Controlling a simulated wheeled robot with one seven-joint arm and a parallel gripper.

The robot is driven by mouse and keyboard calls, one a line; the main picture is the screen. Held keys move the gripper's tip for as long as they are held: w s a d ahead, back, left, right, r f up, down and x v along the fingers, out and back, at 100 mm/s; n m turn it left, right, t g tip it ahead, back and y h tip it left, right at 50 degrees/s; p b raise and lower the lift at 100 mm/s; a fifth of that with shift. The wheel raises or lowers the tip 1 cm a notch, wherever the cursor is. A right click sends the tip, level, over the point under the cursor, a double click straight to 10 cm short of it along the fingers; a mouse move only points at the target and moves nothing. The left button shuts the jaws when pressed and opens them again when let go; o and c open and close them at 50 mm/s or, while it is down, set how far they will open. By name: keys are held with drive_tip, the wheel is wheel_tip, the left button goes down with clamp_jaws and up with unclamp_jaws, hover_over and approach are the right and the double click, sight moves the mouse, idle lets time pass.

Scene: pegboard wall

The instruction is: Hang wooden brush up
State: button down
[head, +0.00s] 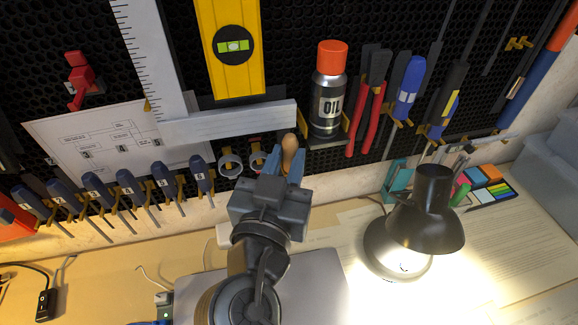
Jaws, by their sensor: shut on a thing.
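The wooden brush shows only as a rounded, light brown wooden end (290,143) in the head view. It sticks up between the blue fingers of my gripper (290,160), which is shut on it. The rest of the brush is hidden by the fingers and the gripper body. My gripper is in front of the lower part of the black pegboard (290,25), below the metal square and left of the oil can. I cannot tell whether the brush touches the board.
An oil can (328,92), red-handled pliers (372,112) and a metal square (230,122) hang close by. Two ring-ended tools (230,164) and several blue screwdrivers (166,180) hang to the left. Empty-looking yellow hooks (518,43) are at upper right. A lit black lamp (428,210) stands on the desk.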

drive_tip(key=shift+w, duration=0.3)
drive_tip(key=shift+w+a+f+b, duration=0.2)
drive_tip(key=shift+w+b, duration=0.15)
drive_tip(key=shift+b, duration=0.4)
drive_tip(key=c, duration=0.9)
unclamp_jaws()
drive_tip(key=shift+o, duration=0.2)
drive_tip(key=shift+r, duration=0.2)
